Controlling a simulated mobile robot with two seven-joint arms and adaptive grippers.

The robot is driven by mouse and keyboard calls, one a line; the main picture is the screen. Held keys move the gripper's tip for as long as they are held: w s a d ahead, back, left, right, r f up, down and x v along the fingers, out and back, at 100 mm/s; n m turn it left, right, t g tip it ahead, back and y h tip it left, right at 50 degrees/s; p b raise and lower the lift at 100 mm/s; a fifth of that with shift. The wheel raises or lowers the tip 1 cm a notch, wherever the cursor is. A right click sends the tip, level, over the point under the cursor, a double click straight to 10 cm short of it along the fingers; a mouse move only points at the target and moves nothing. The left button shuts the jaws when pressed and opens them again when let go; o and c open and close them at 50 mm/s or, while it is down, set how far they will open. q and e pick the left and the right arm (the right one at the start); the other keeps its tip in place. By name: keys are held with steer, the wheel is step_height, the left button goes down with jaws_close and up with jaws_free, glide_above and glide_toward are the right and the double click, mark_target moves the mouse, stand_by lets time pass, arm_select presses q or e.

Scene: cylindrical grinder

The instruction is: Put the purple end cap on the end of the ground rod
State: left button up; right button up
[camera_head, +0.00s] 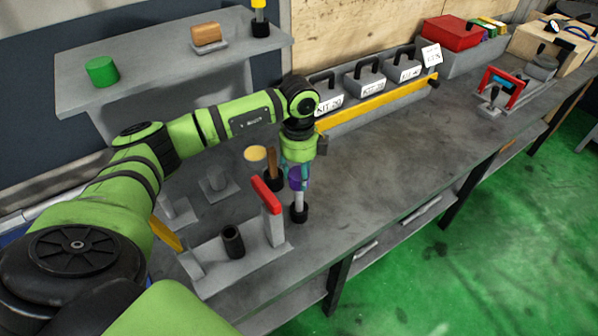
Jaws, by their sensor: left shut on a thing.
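The purple end cap (296,180) is between the fingers of my left gripper (298,173), which points down and partly hides it. The light grey ground rod (299,198) stands upright in a black round holder (299,213) on the bench. The cap is in line with the rod's upper end in this view. I cannot tell whether the cap is seated on the rod or just above it. My right gripper is not in view.
A grey fixture with a red-topped post (267,194) and a black cylinder (233,241) stand close at the left. A brown-handled tool (271,163) is just behind the gripper. Labelled weights (364,82) sit along the back. The bench (400,150) is clear to the right.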

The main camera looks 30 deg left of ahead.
mark_target(299, 184)
arm_select(q)
steer(key=shift+f+b, duration=1.65)
steer(key=shift+f, duration=0.65)
steer(key=o, duration=1)
steer(key=shift+r, duration=0.2)
step_height(299, 184, up, 12)
steer(key=shift+f, duration=0.15)
